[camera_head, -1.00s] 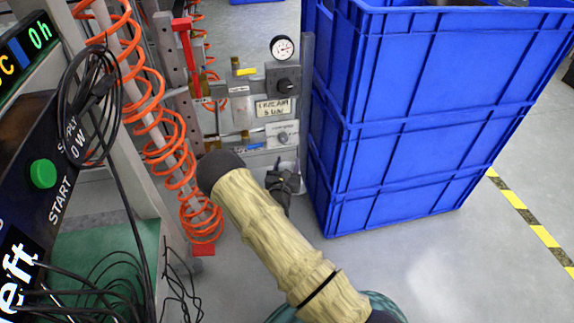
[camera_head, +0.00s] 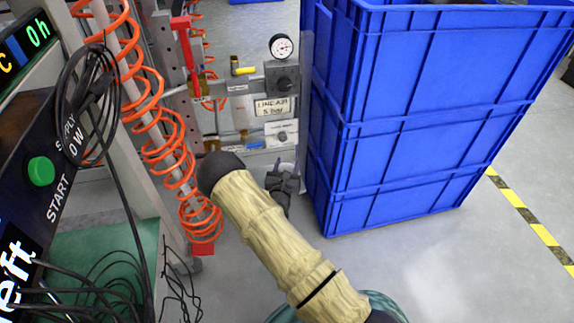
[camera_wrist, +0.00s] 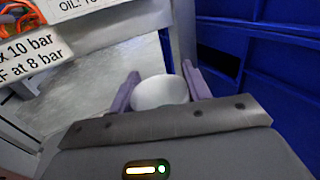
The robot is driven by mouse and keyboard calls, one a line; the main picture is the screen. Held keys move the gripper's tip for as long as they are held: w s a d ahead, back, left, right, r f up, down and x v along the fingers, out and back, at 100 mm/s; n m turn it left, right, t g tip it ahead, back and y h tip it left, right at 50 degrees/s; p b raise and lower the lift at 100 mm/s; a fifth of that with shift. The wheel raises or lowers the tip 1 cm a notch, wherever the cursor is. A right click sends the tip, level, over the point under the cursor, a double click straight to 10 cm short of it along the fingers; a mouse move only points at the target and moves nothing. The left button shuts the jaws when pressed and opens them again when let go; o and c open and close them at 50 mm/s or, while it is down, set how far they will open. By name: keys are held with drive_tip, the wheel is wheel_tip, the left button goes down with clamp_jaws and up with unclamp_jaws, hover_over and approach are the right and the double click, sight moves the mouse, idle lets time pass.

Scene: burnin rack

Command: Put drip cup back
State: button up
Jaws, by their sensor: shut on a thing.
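The drip cup (camera_wrist: 160,92) is a round white cup, seen in the wrist view between the two purple-grey fingers of my gripper (camera_wrist: 162,88). My gripper is shut on the cup, with one finger on each side of it. In the head view my gripper (camera_head: 283,184) is dark and small, beyond my tan-sleeved arm, just below the air panel (camera_head: 272,90). A small pale edge of the cup (camera_head: 287,167) shows above it; the rest is hidden there.
Stacked blue crates (camera_head: 420,110) stand close on the right of my gripper. A coiled orange hose (camera_head: 170,140) hangs on the left near the rack. A pressure gauge (camera_head: 281,47) and labelled plates are on the panel. Grey floor is clear in front of the crates.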

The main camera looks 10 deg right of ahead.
drive_tip(key=shift+a+f, duration=0.1)
drive_tip(key=shift+f, duration=0.1)
drive_tip(key=o, duration=1.1)
drive_tip(key=shift+s+a+r+p, duration=0.15)
drive_tip(key=shift+s+a+p, duration=0.05)
drive_tip(key=shift+s+p, duration=0.15)
drive_tip(key=p+v, duration=0.8)
drive_tip(key=v, duration=0.8)
drive_tip(key=shift+s+p, duration=0.25)
drive_tip(key=shift+p, duration=0.05)
